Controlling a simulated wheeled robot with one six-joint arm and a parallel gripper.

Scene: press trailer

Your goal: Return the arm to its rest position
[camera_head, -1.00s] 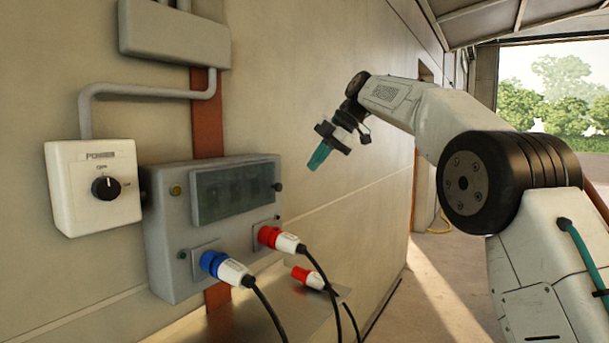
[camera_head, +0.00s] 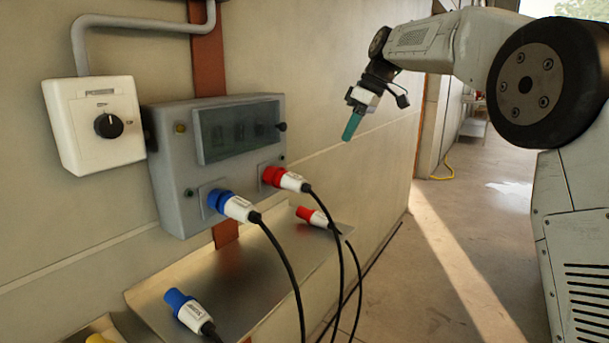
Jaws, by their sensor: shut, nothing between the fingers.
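My gripper (camera_head: 352,127) is at the upper middle right of the head view, pointing down and to the left. Its teal fingers are together with nothing between them. It hangs in free air in front of the wall, to the right of the grey socket box (camera_head: 217,160) and apart from it. My arm (camera_head: 440,45) reaches in from the right side, bent at its large black joint.
A blue plug (camera_head: 232,206) and a red plug (camera_head: 287,179) sit in the box. Another red plug (camera_head: 313,217) and a blue plug (camera_head: 187,309) lie on the metal shelf (camera_head: 235,285). A white rotary switch box (camera_head: 95,125) is at left. Open floor lies right.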

